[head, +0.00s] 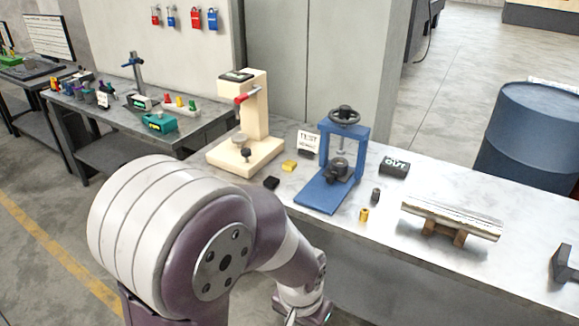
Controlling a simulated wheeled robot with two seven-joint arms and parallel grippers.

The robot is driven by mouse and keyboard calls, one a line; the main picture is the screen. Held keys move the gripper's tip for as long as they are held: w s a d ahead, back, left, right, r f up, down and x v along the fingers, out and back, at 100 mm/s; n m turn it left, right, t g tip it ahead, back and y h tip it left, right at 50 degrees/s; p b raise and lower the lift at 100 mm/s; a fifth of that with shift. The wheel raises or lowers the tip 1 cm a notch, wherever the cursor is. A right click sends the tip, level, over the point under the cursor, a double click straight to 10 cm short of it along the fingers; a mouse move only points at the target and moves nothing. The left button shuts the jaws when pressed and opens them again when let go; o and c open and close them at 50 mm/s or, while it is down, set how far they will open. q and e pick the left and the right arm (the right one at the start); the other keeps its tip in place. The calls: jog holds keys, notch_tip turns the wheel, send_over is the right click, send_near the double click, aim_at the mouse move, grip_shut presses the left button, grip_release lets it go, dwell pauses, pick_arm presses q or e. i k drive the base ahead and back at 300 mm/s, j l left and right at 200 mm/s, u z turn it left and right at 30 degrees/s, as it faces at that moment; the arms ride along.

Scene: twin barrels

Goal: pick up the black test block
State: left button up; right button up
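A small black block (271,182) lies on the grey workbench near its front edge, to the right of the cream press and left of the blue press. A white sign reading TEST (308,142) stands behind it, and a small yellow block (289,166) lies just beyond it. My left arm comes in from the lower left. The end of my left gripper (303,312) is at the bottom edge, in front of the bench and well apart from the black block. Its fingers are mostly cut off, so its opening does not show. My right gripper is out of view.
The cream press (247,130) and blue press (338,160) stand on the bench (420,280). A blue barrel (530,140) stands behind.

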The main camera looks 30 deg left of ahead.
aim_at(270, 182)
jog(key=u, duration=1.25)
